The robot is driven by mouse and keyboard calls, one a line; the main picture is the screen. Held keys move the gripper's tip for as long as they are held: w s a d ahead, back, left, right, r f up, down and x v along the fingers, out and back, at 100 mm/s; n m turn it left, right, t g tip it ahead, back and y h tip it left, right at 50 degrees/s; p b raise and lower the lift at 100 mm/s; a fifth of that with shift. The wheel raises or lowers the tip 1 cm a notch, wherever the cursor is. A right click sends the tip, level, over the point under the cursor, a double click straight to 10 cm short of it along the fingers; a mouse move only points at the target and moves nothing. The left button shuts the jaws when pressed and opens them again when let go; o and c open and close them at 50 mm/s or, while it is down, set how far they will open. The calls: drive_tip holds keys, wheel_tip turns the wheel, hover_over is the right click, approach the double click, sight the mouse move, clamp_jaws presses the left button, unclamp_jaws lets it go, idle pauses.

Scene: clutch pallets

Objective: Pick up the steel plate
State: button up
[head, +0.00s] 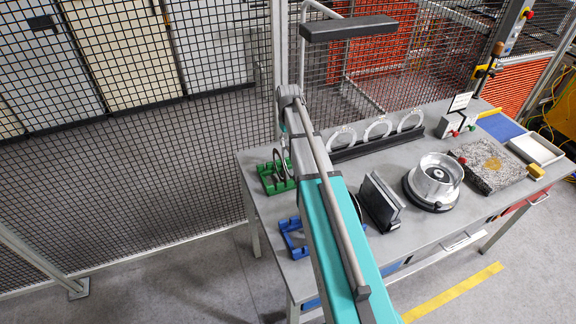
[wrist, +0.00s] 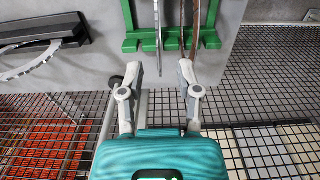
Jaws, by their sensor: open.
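A green holder (head: 268,187) stands at the left end of the workbench, and it also shows at the top of the wrist view (wrist: 130,46). Thin plates stand on edge in it. A grey steel plate (wrist: 158,30) is seen nearly edge-on, with a brown plate (wrist: 194,30) to its right. My gripper (wrist: 160,68) is open. The steel plate's near edge lies between its two fingers, with gaps visible on both sides. The brown plate is close to the right finger. In the head view my arm hides most of the gripper, and rings (head: 279,162) show beside it.
A black rack (head: 375,147) with several pale rings (head: 377,128) stands at the back. A blue holder (head: 292,238), a black stand (head: 381,203), a round metal housing (head: 434,180) and a speckled slab (head: 489,165) sit on the bench (head: 440,232). Mesh fencing runs behind.

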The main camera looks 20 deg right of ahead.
drive_tip(key=shift+f+b, duration=1.35)
drive_tip(key=shift+f, duration=0.35)
clamp_jaws()
